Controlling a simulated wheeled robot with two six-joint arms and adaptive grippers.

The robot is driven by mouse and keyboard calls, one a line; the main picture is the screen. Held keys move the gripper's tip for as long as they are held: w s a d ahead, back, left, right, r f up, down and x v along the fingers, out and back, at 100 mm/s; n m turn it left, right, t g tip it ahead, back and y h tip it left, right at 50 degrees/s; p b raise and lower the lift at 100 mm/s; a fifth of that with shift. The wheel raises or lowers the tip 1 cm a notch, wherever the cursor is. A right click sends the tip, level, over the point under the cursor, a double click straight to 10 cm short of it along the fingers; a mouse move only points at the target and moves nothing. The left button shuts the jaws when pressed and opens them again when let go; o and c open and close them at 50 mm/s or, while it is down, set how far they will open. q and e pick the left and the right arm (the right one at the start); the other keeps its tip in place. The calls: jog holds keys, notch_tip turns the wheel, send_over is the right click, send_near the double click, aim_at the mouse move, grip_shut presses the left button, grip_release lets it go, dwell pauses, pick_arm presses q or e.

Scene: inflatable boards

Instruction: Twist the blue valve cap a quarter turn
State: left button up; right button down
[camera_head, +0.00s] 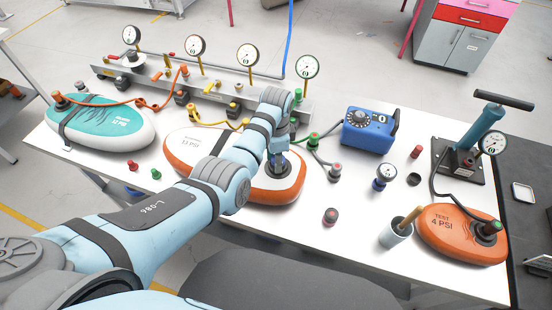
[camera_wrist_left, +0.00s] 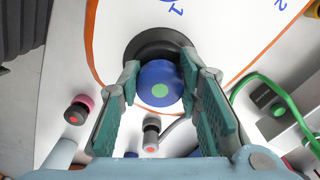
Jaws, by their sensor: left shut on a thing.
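The blue valve cap (camera_wrist_left: 159,83) is round with a green dot on top. It sits on a black valve base (camera_wrist_left: 150,46) on the white, orange-edged board. In the head view this board (camera_head: 190,150) lies at the table's middle and reads 13 PSI; the gripper hides most of the cap there. My left gripper (camera_head: 278,158) points down over the board's right end. In the left wrist view its two green-padded fingers (camera_wrist_left: 157,88) are shut on the cap from both sides. My right gripper is in neither view.
A teal board (camera_head: 105,125) lies left, and an orange board (camera_head: 455,235) lies right. A gauge manifold (camera_head: 215,90) runs behind. A blue pump box (camera_head: 368,132), a hand pump (camera_head: 478,130), a cup (camera_head: 395,233) and loose caps occupy the right side. A green hose passes close to the gripper.

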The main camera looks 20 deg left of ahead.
pick_arm(q)
jog(key=m, duration=0.4)
jog(key=shift+a+m, duration=0.1)
jog(key=shift+m, duration=0.2)
jog(key=o, duration=1.2)
jog(key=shift+w, duration=0.1)
jog(key=shift+c, duration=0.2)
